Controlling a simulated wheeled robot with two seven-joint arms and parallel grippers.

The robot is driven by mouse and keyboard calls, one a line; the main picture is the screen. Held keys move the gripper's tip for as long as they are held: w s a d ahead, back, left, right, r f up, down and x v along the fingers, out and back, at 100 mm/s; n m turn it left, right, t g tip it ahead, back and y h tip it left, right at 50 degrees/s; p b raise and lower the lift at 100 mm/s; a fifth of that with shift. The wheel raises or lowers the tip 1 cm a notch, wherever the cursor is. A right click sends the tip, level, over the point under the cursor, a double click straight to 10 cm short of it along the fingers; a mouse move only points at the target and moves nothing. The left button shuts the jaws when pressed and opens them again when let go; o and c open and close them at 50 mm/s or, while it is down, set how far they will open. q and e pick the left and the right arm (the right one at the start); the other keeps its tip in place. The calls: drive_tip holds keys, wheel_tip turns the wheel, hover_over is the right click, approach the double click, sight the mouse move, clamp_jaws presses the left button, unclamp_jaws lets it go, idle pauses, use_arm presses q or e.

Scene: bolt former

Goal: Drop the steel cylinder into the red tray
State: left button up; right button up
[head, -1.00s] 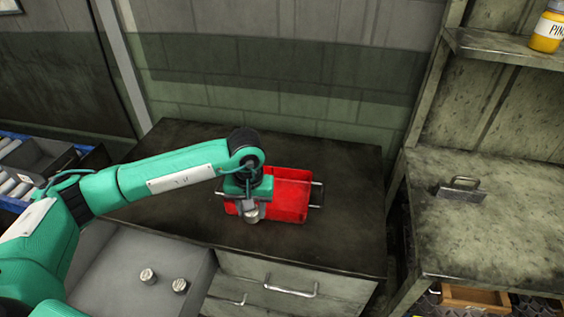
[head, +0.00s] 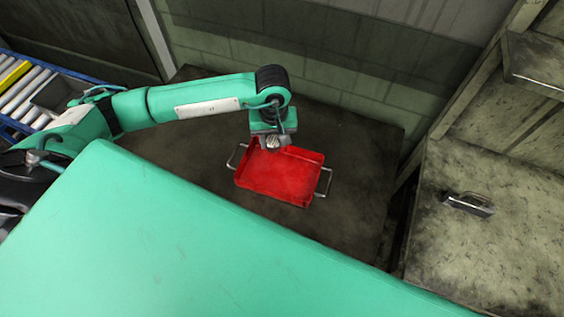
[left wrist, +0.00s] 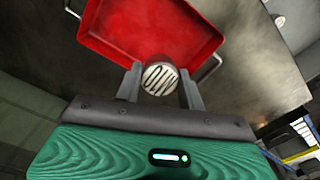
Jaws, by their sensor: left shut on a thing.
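The red tray (head: 287,178) lies on the dark worktop, with a metal handle at each end; it also shows in the left wrist view (left wrist: 150,22). My left gripper (head: 272,140) is over the tray's back left part in the head view. It is shut on the steel cylinder (head: 272,144). In the left wrist view the cylinder (left wrist: 160,78) shows its marked round end between the two fingers, overlapping the tray's near wall. I cannot tell the exact height above the tray. My right gripper is not in view.
The dark worktop (head: 345,150) is clear around the tray. A wall (head: 330,70) stands behind it. To the right is a grey bench (head: 490,240) with a metal handled object (head: 468,204). Rollers (head: 22,88) are at the far left. A large green part of mine covers the foreground.

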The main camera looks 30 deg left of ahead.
use_arm(q)
wheel_tip(320, 180, down, 5)
drive_tip(key=shift+f+b, duration=0.15)
drive_tip(key=shift+b, duration=0.4)
drive_tip(key=o, duration=1.3)
drive_tip(key=shift+r+b, duration=0.3)
drive_tip(key=shift+r, duration=0.2)
wheel_tip(320, 180, up, 13)
drive_tip(key=b, duration=0.4)
drive_tip(key=shift+d+f, duration=0.1)
drive_tip(key=shift+d, duration=0.05)
